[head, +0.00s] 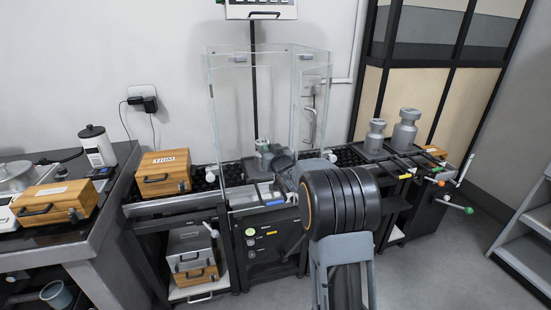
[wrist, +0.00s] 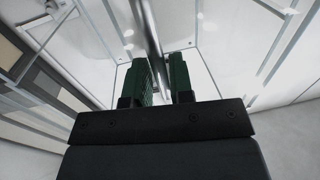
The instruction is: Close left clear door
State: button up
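A tall clear enclosure (head: 262,90) stands on the middle table, with clear panels on its left (head: 226,120) and right (head: 311,95). The right-hand panel is at an angle to the rest. I cannot tell for sure which panel is the left clear door. My gripper (wrist: 167,80) has two green fingers, spread apart, with a gap between them. In the wrist view a grey upright bar or panel edge (wrist: 150,35) runs down into that gap; contact is not clear. In the head view my black wrist covers most of the gripper, in front of the enclosure.
Wooden boxes (head: 164,172) (head: 56,204) stand at the left. Grey weights (head: 405,130) (head: 375,136) stand on the table to the right. Several levers with coloured knobs (head: 468,210) stick out at the right.

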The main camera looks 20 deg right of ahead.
jog(key=s, duration=1.3)
jog(key=shift+s, duration=0.15)
jog(key=shift+a, duration=0.1)
